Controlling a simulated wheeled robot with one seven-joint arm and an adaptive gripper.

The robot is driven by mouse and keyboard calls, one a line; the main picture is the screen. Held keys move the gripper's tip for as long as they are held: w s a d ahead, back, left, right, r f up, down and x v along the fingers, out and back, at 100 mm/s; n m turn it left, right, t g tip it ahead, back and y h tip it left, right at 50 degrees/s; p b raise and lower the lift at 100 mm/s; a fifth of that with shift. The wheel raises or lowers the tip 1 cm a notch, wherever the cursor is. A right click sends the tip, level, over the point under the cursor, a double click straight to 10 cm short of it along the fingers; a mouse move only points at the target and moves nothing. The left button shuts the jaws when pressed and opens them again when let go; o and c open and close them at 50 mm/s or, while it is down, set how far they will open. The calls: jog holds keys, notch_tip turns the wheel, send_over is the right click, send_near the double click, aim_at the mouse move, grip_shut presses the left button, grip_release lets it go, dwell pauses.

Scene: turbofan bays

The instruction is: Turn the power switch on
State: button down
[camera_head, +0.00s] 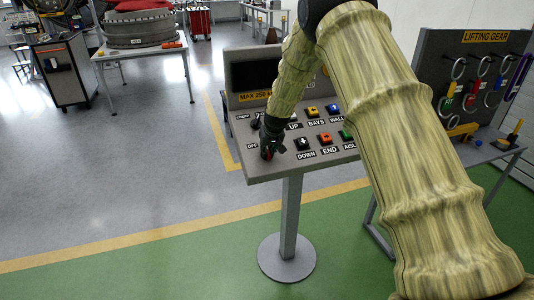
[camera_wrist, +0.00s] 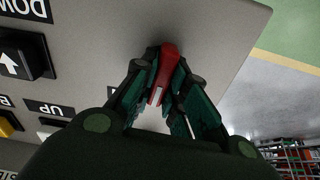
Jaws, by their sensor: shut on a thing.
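The power switch shows as a red lever (camera_wrist: 167,65) between the fingers in the wrist view. In the head view only a bit of its red (camera_head: 267,155) shows, at the front left of the grey control panel (camera_head: 262,173), near an OFF label (camera_head: 252,146). My gripper (camera_head: 268,150) reaches down onto the panel there. In the wrist view the dark green fingers of my gripper (camera_wrist: 163,88) are shut on the red lever from both sides. The lever's base and its exact angle are partly hidden by the fingers.
Push buttons with labels such as DOWN (camera_head: 303,144) and END (camera_head: 325,139) sit just right of the switch. The panel stands on a post with a round base (camera_head: 287,259). A lifting gear rack (camera_head: 470,80) stands at right. Open floor lies at left.

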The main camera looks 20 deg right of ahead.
jog(key=m, duration=0.5)
jog(key=shift+d+r+m, duration=0.1)
jog(key=shift+d+m, duration=0.05)
jog(key=shift+m, duration=0.25)
jog(key=shift+b, duration=0.3)
jog(key=c, duration=1.4)
grip_release()
jog(key=shift+c, duration=0.2)
jog(key=v, duration=1.2)
